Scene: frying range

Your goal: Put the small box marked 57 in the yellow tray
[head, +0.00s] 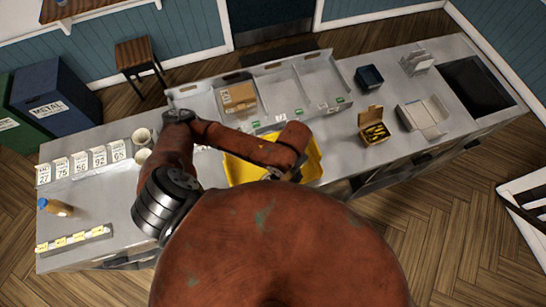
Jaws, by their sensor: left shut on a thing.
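The yellow tray (240,174) sits on the steel counter, partly covered by my left arm. My left gripper (291,176) is over the right part of the tray, mostly hidden behind my own arm. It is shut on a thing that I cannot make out. Several small white number boxes (80,164) stand in a row at the counter's left. Their small marks are hard to read, and I cannot pick out a 57 among them. My right gripper is not in view.
A divided steel rack (283,88) with a cardboard box (238,98) stands behind the tray. White cups (141,137), a bottle (55,207) and a strip of yellow-labelled items (73,239) are left. An open brown box (374,132) and dark box (369,76) are right.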

